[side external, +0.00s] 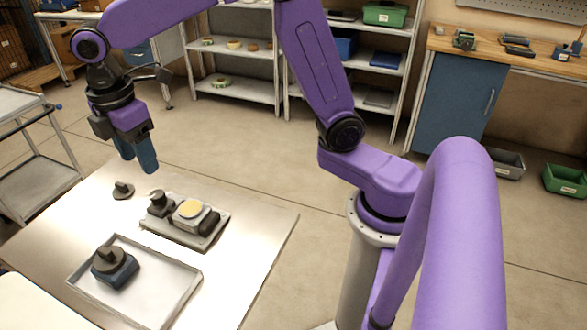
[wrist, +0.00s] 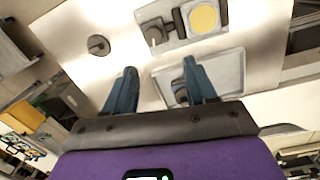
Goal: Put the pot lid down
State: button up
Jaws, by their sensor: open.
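A small dark round piece with a raised knob, seemingly the pot lid (side external: 123,190), lies on the bare table top. It also shows in the wrist view (wrist: 98,45), up and left of the fingers. My gripper (side external: 137,158) is above the far left part of the table, higher than the lid and apart from it. Its two blue fingers (wrist: 160,70) are spread in the wrist view, with nothing between them. No pot is clearly recognisable.
A grey plate (side external: 211,238) holds a dark cylinder, a yellow-topped block (side external: 190,209) and a dark roller. A shallow tray (side external: 178,300) nearer the camera holds a blue-based piece with a dark knob (side external: 113,266). The table (side external: 255,222) is clear to the right.

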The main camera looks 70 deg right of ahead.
jog(key=s+d+f+m, duration=0.1)
jog(key=s+d, duration=0.3)
jog(key=s, duration=0.4)
jog(key=s+d+f+m, duration=0.1)
jog(key=s+d, duration=0.3)
jog(key=s, duration=0.5)
jog(key=s+d+f+m+y, duration=0.1)
jog(key=s+d+f, duration=0.2)
jog(key=s, duration=0.6)
jog(key=shift+s+d+f, duration=0.15)
jog(key=shift+s+d, duration=0.05)
jog(key=shift+d, duration=0.45)
